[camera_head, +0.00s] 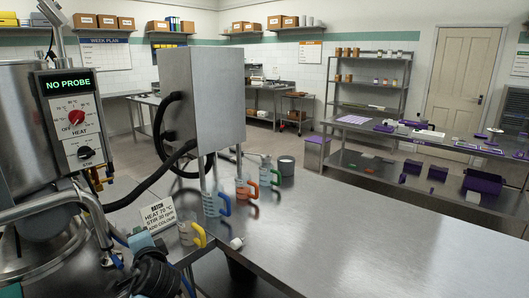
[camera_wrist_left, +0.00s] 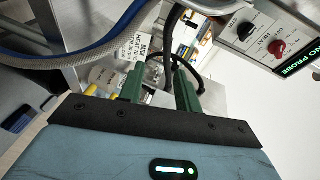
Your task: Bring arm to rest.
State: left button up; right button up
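My left gripper (camera_wrist_left: 160,92) shows in the left wrist view, with two green fingers apart and nothing held between them. The control panel (camera_head: 78,112) of the kettle is at the left in the head view, its display reading "NO PROBE"; it also shows at the upper right of the wrist view (camera_wrist_left: 262,38). In the head view, dark and blue parts at the lower left seem to be my left arm, but its fingers cannot be made out. My right gripper is in neither view.
A steel kettle (camera_head: 30,130) stands close at the left. A steel box (camera_head: 205,95) on legs, jugs with coloured handles (camera_head: 212,204) and a batch sign (camera_head: 158,216) stand on the steel table (camera_head: 370,235). Its right part is clear.

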pick_arm(q)
jog(key=s+d+f+h, duration=0.2)
jog(key=s+f, duration=0.2)
jog(key=f, duration=0.3)
jog(key=s+d+f+n+g+h, duration=0.1)
jog(key=s+d+f+h, duration=0.1)
jog(key=s+f, duration=0.45)
jog(key=s+d+f+h, duration=0.2)
jog(key=s+f, duration=0.1)
jog(key=f, duration=0.6)
jog(key=s+d+f+n+h, duration=0.1)
jog(key=s+f+n, duration=0.1)
jog(key=s, duration=0.6)
jog(key=s+d+f+n+g+h, duration=0.1)
jog(key=s+f+n+h, duration=0.1)
jog(key=s+f, duration=0.3)
jog(key=s+d+f+n+g+h, duration=0.1)
jog(key=s+d+f+n, duration=0.1)
jog(key=s, duration=0.9)
jog(key=shift+s+f+n+h, duration=0.3)
jog(key=shift+f+n, duration=0.1)
jog(key=shift+f, duration=0.25)
